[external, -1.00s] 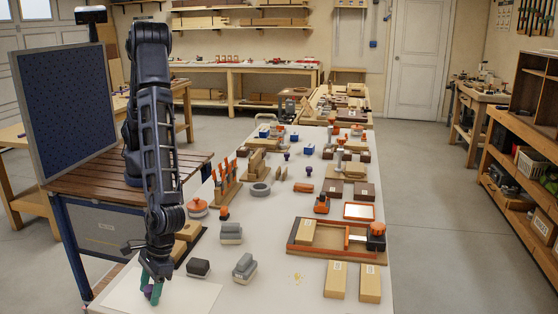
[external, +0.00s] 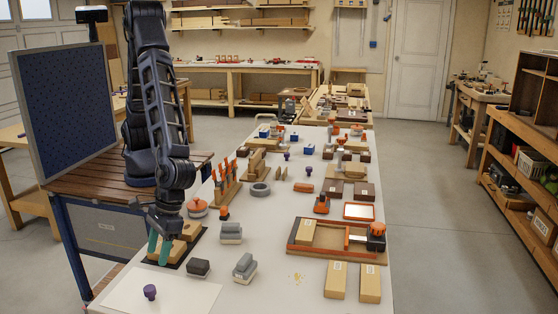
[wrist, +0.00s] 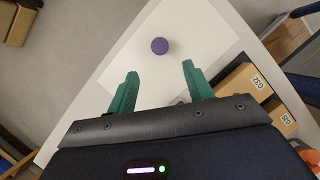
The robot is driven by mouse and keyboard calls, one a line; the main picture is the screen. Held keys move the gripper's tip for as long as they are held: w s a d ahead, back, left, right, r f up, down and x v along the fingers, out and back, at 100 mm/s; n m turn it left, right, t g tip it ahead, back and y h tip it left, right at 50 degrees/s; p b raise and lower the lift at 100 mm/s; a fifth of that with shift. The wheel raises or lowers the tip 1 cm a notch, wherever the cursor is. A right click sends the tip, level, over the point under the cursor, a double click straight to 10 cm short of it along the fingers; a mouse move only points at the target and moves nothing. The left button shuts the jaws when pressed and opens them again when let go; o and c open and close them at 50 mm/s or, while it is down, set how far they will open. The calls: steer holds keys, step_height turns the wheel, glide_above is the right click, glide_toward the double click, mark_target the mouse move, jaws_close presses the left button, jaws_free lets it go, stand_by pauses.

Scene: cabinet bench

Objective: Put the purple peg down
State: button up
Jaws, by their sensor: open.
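The purple peg (external: 150,292) stands on the white sheet (external: 190,296) at the near left end of the bench. In the wrist view the peg (wrist: 160,46) shows as a round purple top on the sheet (wrist: 200,22), beyond my fingertips. My gripper (external: 159,250) has green fingers spread apart with nothing between them. It is above and behind the peg, clear of it, near the wooden blocks on the dark tray. The wrist view also shows both fingers of my gripper (wrist: 160,70) apart.
Wooden blocks (external: 170,250) on a dark tray lie close by my gripper. Grey blocks (external: 198,267) sit to the right of the peg. An orange-framed wooden tray (external: 320,252) is farther right. The sheet around the peg is clear.

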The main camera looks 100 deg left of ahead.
steer(key=w+a+r+m+t, duration=0.2)
steer(key=a+r+m, duration=0.1)
steer(key=a+r, duration=0.95)
steer(key=w+a+r+m+t, duration=0.1)
steer(key=a+r+m, duration=0.2)
steer(key=a+r, duration=0.95)
steer(key=s+a+r+m+t+y, duration=0.1)
steer(key=s+a, duration=0.5)
steer(key=a, duration=0.4)
steer(key=s+a+r+m+t+y, duration=0.1)
steer(key=s+a+r+m, duration=0.1)
steer(key=s+a, duration=0.4)
steer(key=s+a+r+m+t+y, duration=0.1)
steer(key=s+a, duration=0.5)
steer(key=a, duration=0.7)
steer(key=shift+s+a+r+m+t+y, duration=0.2)
steer(key=shift+s+a+m+t+y, duration=0.15)
steer(key=shift+m+t, duration=0.2)
steer(key=shift+o, duration=0.6)
